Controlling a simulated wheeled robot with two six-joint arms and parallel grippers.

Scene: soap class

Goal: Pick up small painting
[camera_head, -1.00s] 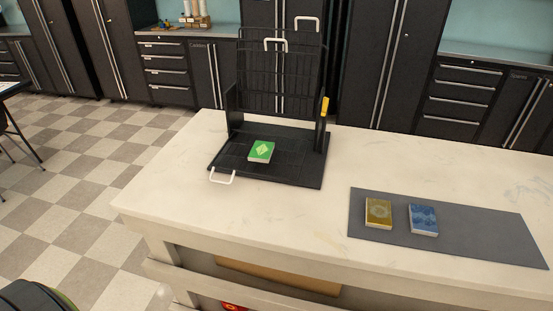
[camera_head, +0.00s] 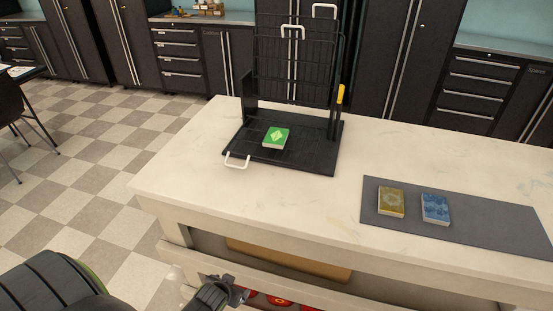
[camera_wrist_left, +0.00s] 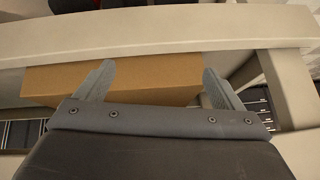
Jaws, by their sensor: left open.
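Three small painting-like blocks are in the head view. A green one with a pale diamond (camera_head: 276,138) lies on the base of a black rack (camera_head: 310,164). A gold one (camera_head: 391,202) and a blue one (camera_head: 435,209) lie side by side, apart, on a grey mat (camera_head: 490,230). I cannot tell which is the small painting. My left gripper (camera_head: 240,293) is low in front of the table, well away from all three. Its two fingers are spread and empty in the left wrist view (camera_wrist_left: 160,84). My right gripper is not in view.
The pale table (camera_head: 190,170) has clear top between rack and mat. Its front edge and lower rail stand close to my left gripper. A brown box (camera_head: 290,262) and red items (camera_head: 278,300) are underneath. The rack's wire back rises behind its base.

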